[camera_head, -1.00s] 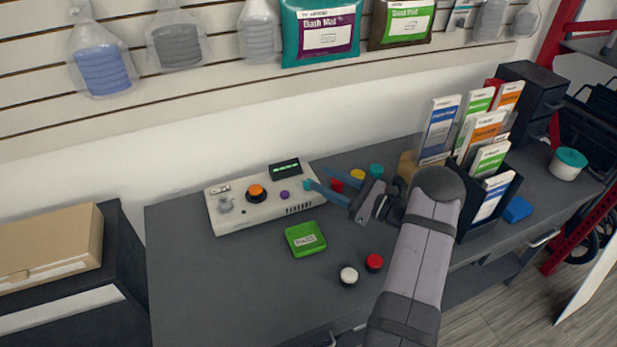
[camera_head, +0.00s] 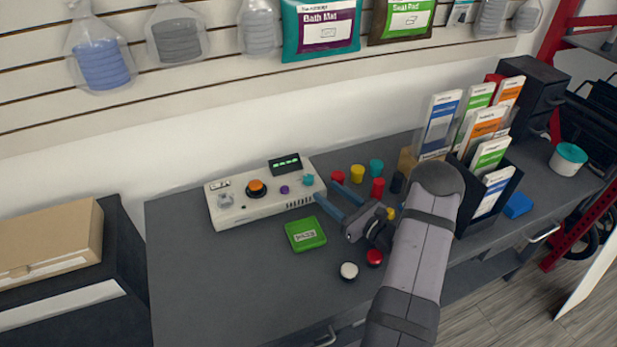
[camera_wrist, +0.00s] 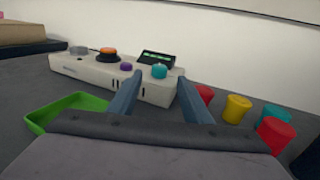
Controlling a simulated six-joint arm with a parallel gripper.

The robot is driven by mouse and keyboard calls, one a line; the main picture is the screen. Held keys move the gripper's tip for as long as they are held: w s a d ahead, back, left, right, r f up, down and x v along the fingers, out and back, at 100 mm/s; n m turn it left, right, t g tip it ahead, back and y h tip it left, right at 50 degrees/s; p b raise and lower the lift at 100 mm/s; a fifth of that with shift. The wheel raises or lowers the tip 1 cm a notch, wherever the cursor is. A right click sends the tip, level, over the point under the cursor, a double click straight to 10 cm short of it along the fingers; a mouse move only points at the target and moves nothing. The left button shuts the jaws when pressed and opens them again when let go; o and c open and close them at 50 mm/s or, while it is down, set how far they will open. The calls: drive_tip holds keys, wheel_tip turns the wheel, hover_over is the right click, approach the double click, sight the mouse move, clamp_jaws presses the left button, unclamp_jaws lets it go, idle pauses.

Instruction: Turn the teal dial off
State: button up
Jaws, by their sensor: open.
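The teal dial (camera_head: 308,180) sits at the right end of the top of a white control box (camera_head: 240,213). It also shows in the wrist view (camera_wrist: 159,71), between and beyond my two fingers. My gripper (camera_head: 328,193) is open and empty, in front of the box's right end and apart from the dial. In the wrist view my gripper (camera_wrist: 152,86) has one finger on each side of the dial's line of sight. The dial's pointer is too small to read. The box also carries an orange knob (camera_head: 257,188), a purple knob (camera_head: 284,190), a grey knob (camera_head: 226,200) and a lit green display (camera_head: 285,164).
A green tray (camera_head: 305,246) lies in front of the box. Red, yellow and teal pieces, such as the yellow one (camera_head: 357,172), stand right of it. White (camera_head: 349,271) and red (camera_head: 375,257) buttons lie near the front. A leaflet rack (camera_head: 491,205) stands at the right.

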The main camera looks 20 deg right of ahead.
sight(312, 181)
drive_tip(key=p+x, duration=0.1)
drive_tip(key=x, duration=0.8)
drive_tip(key=shift+w+a, duration=0.15)
drive_tip(key=shift+w, duration=0.05)
drive_tip(key=c, duration=1.1)
drive_tip(key=shift+o, duration=0.2)
